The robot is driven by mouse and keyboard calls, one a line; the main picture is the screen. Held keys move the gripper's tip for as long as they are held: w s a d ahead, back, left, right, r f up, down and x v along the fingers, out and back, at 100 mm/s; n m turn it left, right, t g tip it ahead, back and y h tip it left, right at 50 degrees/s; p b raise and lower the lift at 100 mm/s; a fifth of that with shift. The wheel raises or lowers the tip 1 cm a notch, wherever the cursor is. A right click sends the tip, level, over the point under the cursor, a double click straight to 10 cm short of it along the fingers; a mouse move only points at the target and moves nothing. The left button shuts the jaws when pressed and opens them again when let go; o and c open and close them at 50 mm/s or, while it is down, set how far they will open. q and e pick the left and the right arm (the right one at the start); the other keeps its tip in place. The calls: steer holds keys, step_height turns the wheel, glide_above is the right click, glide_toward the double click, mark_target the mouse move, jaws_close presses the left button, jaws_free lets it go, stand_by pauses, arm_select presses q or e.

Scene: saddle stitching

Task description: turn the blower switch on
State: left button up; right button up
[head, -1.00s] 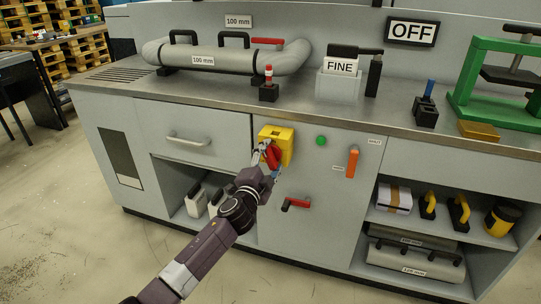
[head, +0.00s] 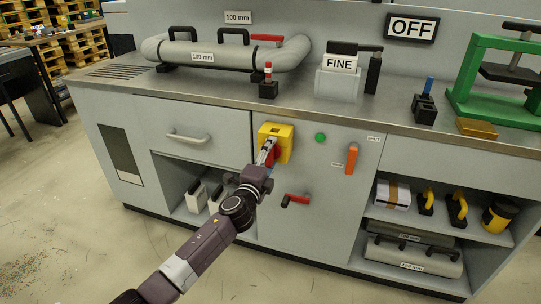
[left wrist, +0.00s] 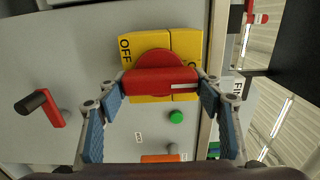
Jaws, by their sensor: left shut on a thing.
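The yellow blower switch box (head: 286,133) is on the grey cabinet front, below the counter edge. In the left wrist view its yellow plate (left wrist: 145,42) bears an OFF label at left and a partly hidden label at right. Its red knob (left wrist: 160,80) lies across the picture, with a white mark at its right end, on the side of the partly hidden label. My left gripper (left wrist: 161,88) is shut on the knob, one blue-padded finger at each end. In the head view the gripper (head: 266,153) hides part of the knob. My right gripper is out of view.
A sign (head: 412,29) above the counter reads OFF. A green button (head: 320,138), an orange lever (head: 352,160) and a red crank handle (head: 296,200) are on the same panel near the switch. Open shelves with tools lie at the lower right.

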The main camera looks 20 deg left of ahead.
arm_select(q)
steer(key=o, duration=1.2)
steer(key=shift+c, duration=0.2)
steer(key=s, duration=1.2)
steer(key=shift+a, duration=0.15)
